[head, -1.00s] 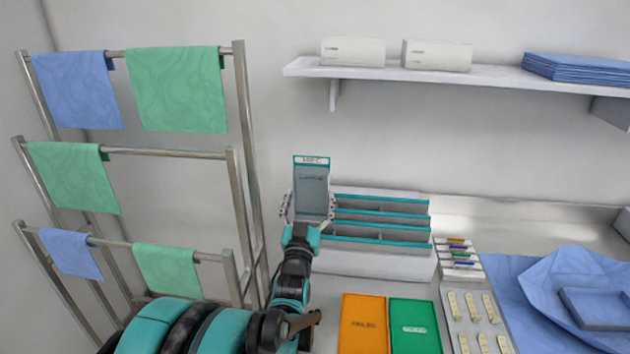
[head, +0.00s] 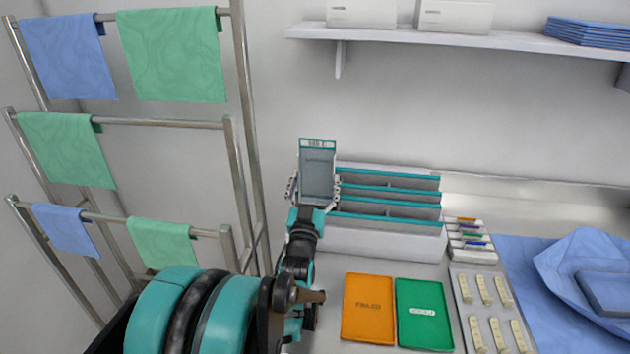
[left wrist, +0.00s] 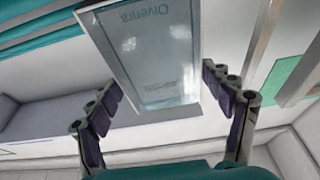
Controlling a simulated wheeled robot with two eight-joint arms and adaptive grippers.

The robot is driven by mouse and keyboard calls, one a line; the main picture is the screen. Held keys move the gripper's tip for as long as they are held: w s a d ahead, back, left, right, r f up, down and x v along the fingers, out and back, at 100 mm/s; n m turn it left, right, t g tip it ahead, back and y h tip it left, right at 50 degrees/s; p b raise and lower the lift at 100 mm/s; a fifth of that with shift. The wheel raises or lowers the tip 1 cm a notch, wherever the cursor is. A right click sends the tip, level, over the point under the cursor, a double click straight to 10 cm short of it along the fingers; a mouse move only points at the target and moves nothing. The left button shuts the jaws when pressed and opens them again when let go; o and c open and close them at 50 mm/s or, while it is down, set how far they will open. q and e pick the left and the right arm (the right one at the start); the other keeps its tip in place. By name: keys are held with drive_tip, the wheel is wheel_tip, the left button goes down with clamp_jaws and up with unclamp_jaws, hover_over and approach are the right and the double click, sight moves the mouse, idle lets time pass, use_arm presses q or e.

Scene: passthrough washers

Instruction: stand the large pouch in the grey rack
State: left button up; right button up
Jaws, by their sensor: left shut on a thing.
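The large pouch (head: 318,172) is a grey, clear-fronted packet with a teal and white top band. It stands upright in my left gripper (head: 314,192), which is shut on it near its lower part. In the left wrist view the pouch (left wrist: 152,55) rises between the two fingers (left wrist: 168,105), with printed letters upside down. The grey rack (head: 390,240) has several slots with teal edges. The pouch is at the rack's left end, overlapping it in the head view. I cannot tell whether the pouch touches the rack. My right gripper is not in view.
An orange tray (head: 368,309) and a green tray (head: 424,314) lie in front of the rack. A holder with small coloured packs (head: 466,240) and a tray of pale pieces (head: 489,310) are to the right. A metal towel stand (head: 239,140) rises close on the left.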

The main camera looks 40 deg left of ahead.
sight(315, 192)
use_arm(q)
drive_tip(key=shift+f+b, duration=0.35)
drive_tip(key=shift+f, duration=1.7)
drive_tip(key=o, duration=0.9)
